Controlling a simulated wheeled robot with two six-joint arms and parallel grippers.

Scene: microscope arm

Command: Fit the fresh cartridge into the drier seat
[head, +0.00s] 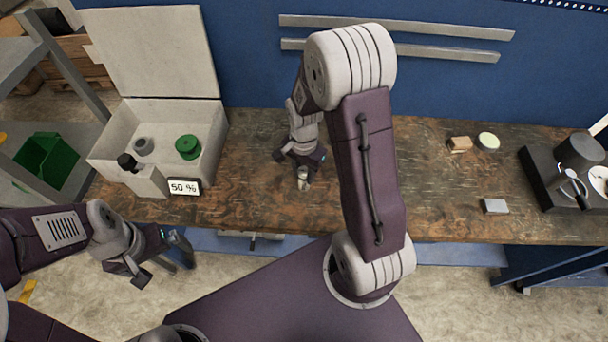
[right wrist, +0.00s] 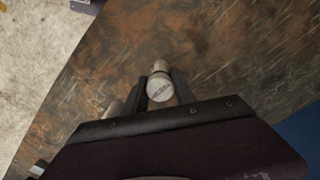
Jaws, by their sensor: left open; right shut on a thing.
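My right gripper (head: 302,172) is over the middle of the wooden bench, shut on a small pale cylindrical piece (head: 302,184), likely the cartridge. In the right wrist view the pale cylinder (right wrist: 160,88) sits between the two fingers, its round marked end facing the camera. A white box with an open lid (head: 207,150), likely the drier, stands at the bench's left. It holds a green-capped round item (head: 188,147) and a grey round part (head: 143,146); I cannot tell which is the seat. My left gripper (head: 163,266) is open and empty, off the bench's front edge at lower left.
A "50 %" display (head: 185,187) and a white block with a black knob (head: 146,180) are at the box's front. Bench between is clear.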

